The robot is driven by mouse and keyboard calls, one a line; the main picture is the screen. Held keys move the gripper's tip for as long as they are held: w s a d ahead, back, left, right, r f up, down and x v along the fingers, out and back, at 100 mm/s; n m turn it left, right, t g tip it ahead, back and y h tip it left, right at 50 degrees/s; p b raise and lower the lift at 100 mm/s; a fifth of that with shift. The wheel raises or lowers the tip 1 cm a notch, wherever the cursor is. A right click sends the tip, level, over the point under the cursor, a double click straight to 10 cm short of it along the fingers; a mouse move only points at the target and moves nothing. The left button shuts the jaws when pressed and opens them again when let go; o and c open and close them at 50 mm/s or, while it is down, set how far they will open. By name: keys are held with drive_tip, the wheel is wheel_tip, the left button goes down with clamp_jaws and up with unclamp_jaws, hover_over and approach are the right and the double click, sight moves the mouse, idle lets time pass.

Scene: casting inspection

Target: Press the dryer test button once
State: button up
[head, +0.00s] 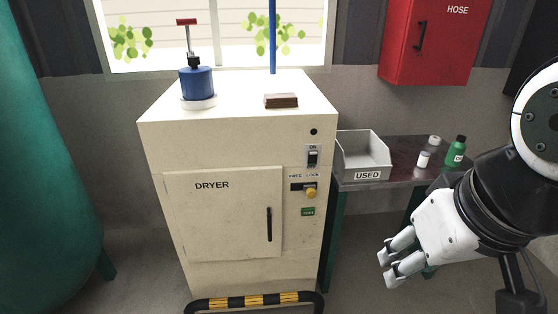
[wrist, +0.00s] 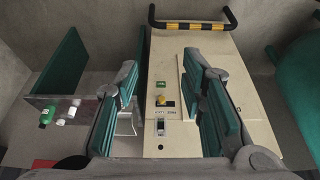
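The dryer (head: 220,230) is a cream cabinet with a closed door in the middle of the head view. Its small green test button (head: 308,211) is low on the right-hand panel, below a yellow knob (head: 310,193) and an ON switch (head: 313,158). The green button also shows in the wrist view (wrist: 160,84), between the fingers in the picture. My gripper (head: 387,269) is to the right of the dryer and apart from the button. In the wrist view its green-padded fingers (wrist: 163,88) are wide apart with nothing between them.
A black-and-yellow bar (head: 252,301) runs in front of the dryer's base. A metal table (head: 400,160) on the right holds a grey USED bin (head: 363,158), a green bottle (head: 455,152) and white containers. A red hose cabinet (head: 428,45) hangs behind.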

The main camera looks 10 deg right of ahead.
clamp_jaws()
drive_tip(key=shift+w, duration=0.1)
idle(1.0)
